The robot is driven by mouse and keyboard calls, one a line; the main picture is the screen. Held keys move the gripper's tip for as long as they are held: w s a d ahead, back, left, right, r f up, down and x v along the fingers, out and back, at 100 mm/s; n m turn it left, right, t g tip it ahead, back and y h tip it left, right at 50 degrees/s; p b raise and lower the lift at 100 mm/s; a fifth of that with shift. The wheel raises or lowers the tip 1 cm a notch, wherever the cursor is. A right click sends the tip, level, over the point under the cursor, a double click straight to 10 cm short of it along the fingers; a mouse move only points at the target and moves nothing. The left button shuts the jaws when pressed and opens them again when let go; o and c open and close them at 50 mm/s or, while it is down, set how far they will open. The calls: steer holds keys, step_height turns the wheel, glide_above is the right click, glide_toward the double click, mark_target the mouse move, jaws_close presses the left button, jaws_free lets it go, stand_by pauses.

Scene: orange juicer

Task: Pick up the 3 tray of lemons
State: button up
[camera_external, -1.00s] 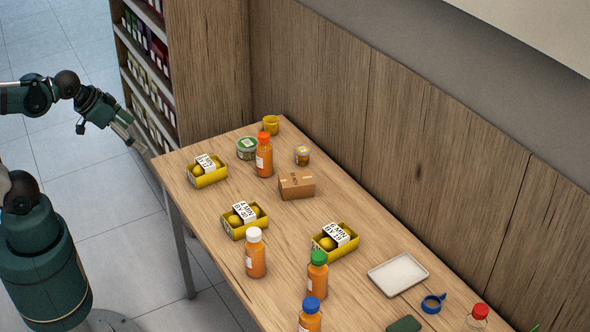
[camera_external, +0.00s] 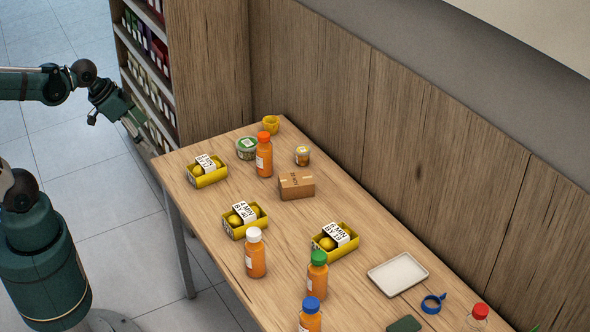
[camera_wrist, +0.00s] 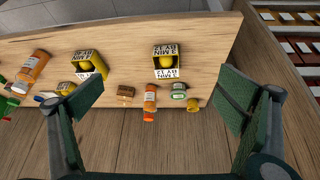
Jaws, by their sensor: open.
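Three yellow trays of lemons stand on the wooden table. The far-left tray (camera_external: 208,173) has a white label too small to read there; in the wrist view the tray at the upper middle (camera_wrist: 168,64) has a label that seems to start with 3. The middle tray (camera_external: 243,222) reads 4 MIN BY 40 and also shows in the wrist view (camera_wrist: 90,66). The third tray (camera_external: 335,243) stands to the right, its first digit unclear. My gripper (camera_external: 138,136) is open and empty, beyond the table's left corner; its two fingers (camera_wrist: 163,92) are wide apart in the wrist view.
Orange juice bottles (camera_external: 264,158) stand among the trays. A green-lidded tub (camera_external: 246,149), a small jar (camera_external: 302,156), a yellow cup (camera_external: 271,125) and a cardboard box (camera_external: 296,187) are near the far-left tray. A white dish (camera_external: 398,274) lies right. A shelf (camera_external: 150,75) stands behind the gripper.

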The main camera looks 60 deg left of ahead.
steer(key=w+f+m+g+h+p, duration=0.1)
steer(key=w+f+m+h, duration=0.1)
steer(key=w, duration=0.3)
steer(key=w+a+f+m+g+h+p, duration=0.1)
steer(key=w+f+m+h, duration=0.2)
steer(key=w, duration=0.2)
steer(key=w+a+f+m+g+h+p, duration=0.1)
steer(key=w+f+m+h, duration=0.1)
steer(key=w, duration=0.4)
steer(key=shift+a+f+m+h, duration=0.15)
steer(key=shift+f+m+h, duration=0.15)
steer(key=shift+m, duration=0.5)
steer(key=shift+w+a+f+m+h+p, duration=0.5)
steer(key=shift+w+a+f+m+h, duration=0.15)
steer(key=shift+a+f+m, duration=0.25)
steer(key=m+h+p, duration=0.1)
steer(key=m+h, duration=0.2)
steer(key=m, duration=0.1)
glide_toward(202, 158)
steer(key=shift+w+d+f+g, duration=0.1)
steer(key=shift+w+d+f, duration=0.05)
steer(key=shift+d, duration=0.3)
steer(key=shift+w+d+f+g, duration=0.1)
steer(key=shift+w+d+f, duration=0.1)
steer(key=shift+d, duration=0.2)
steer(key=shift+w+d+f+g, duration=0.1)
steer(key=shift+d+f, duration=0.05)
steer(key=shift+d, duration=0.3)
steer(key=shift+d, duration=0.1)
steer(key=shift+x, duration=1.25)
